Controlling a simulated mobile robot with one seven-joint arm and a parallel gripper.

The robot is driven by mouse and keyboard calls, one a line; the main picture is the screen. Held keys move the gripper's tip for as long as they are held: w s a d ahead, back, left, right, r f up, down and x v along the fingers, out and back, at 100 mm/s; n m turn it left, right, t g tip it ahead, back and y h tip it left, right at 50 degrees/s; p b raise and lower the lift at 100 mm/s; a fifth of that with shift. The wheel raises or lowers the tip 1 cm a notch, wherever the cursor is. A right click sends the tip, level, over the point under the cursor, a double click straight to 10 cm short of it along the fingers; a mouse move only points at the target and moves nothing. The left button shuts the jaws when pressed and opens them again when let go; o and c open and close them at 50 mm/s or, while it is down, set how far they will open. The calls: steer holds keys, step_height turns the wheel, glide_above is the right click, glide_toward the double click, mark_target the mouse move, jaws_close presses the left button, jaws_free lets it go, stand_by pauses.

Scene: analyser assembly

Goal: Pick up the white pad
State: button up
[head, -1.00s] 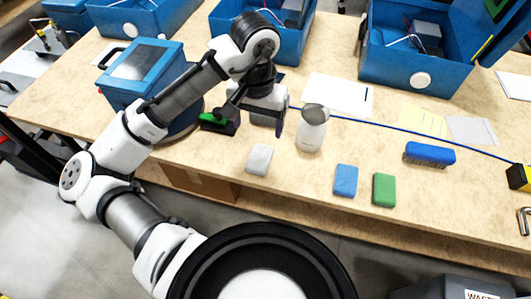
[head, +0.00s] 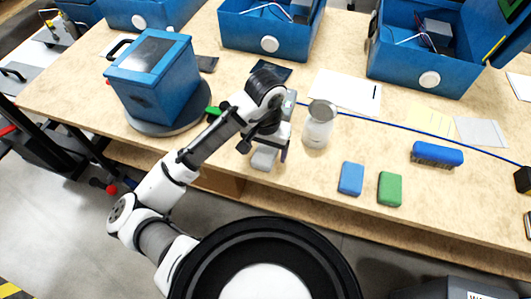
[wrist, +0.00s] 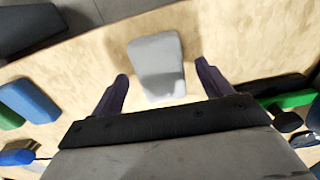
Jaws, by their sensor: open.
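The white pad (head: 264,158) lies flat on the wooden table near its front edge, partly covered by my gripper in the head view. In the wrist view the whitish-grey pad (wrist: 157,66) shows between and a little beyond the two dark fingertips. My gripper (wrist: 163,70) is open and empty, with one finger on each side of the pad and a gap on both sides. Whether the fingertips touch the table cannot be told.
A blue pad (head: 351,179) and a green pad (head: 390,189) lie to the right. A silver-white jar (head: 318,124) stands close to my gripper. A blue brush (head: 437,154) lies farther right. A blue box (head: 153,80) on a round base stands left. The table's front edge is close.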

mark_target(266, 152)
steer(key=c, duration=1.1)
steer(key=shift+o, duration=0.2)
step_height(266, 152, up, 20)
steer(key=shift+p, duration=0.4)
